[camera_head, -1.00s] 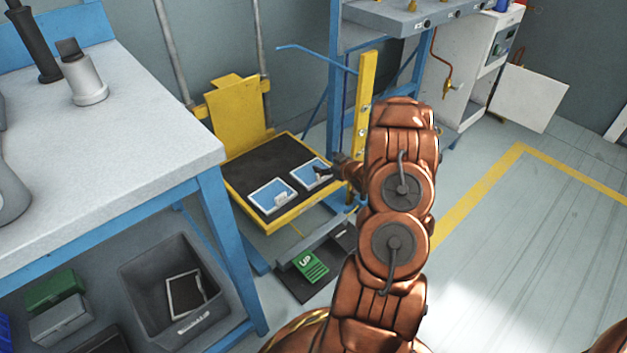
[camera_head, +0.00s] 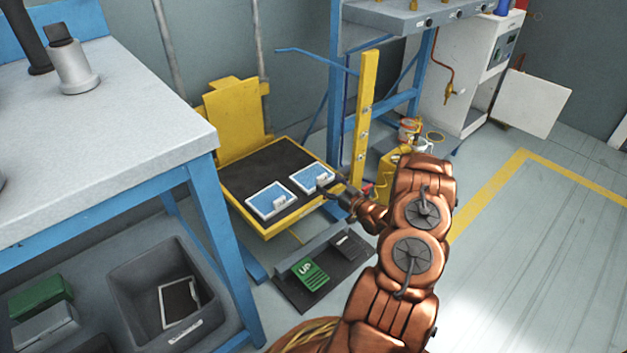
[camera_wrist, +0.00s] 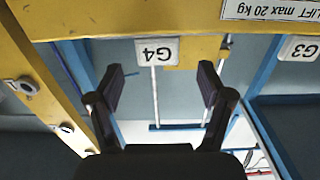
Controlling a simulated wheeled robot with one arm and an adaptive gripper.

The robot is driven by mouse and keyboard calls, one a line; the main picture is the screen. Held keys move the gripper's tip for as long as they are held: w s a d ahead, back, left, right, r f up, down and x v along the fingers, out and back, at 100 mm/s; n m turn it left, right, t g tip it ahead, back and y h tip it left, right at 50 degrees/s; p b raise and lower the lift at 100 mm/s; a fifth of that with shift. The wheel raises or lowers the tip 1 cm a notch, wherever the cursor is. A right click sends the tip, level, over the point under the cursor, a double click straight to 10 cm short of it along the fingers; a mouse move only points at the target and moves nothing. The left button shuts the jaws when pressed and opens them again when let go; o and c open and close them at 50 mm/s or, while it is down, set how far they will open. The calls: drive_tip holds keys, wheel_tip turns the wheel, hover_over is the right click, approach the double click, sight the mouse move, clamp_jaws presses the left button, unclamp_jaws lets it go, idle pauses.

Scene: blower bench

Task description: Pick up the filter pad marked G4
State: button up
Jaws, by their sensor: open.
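Two white-framed filter pads with blue faces lie on the dark top of the yellow lift table (camera_head: 233,192), the left pad (camera_head: 264,199) and the right pad (camera_head: 308,177). Each has a small white tab at its near edge. In the wrist view, which is upside down, the tab marked G4 (camera_wrist: 157,50) shows between and beyond my fingertips, and the tab marked G3 (camera_wrist: 299,49) is at the right. This fits G4 being the right pad. My gripper (camera_wrist: 158,80) is open and empty, apart from the tab. In the head view its fingers (camera_head: 325,190) are at the right pad's near side.
A yellow post (camera_head: 364,120) stands right of the lift table. A foot pedal with a green UP pad (camera_head: 310,273) is on the floor. A workbench (camera_head: 110,130) with a grey bin (camera_head: 165,330) below is at the left.

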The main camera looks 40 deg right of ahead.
sight(323, 179)
drive_tip(key=w, duration=0.1)
drive_tip(key=w+b, duration=0.2)
drive_tip(key=w, duration=0.1)
drive_tip(key=shift+d+f, duration=0.1)
drive_tip(key=shift+f, duration=0.25)
drive_tip(key=shift+w+r+b, duration=0.1)
drive_tip(key=shift+w+b, duration=0.2)
drive_tip(key=shift+w, duration=0.2)
drive_tip(key=shift+d, duration=0.1)
drive_tip(key=c, duration=1.3)
drive_tip(key=shift+r, duration=0.15)
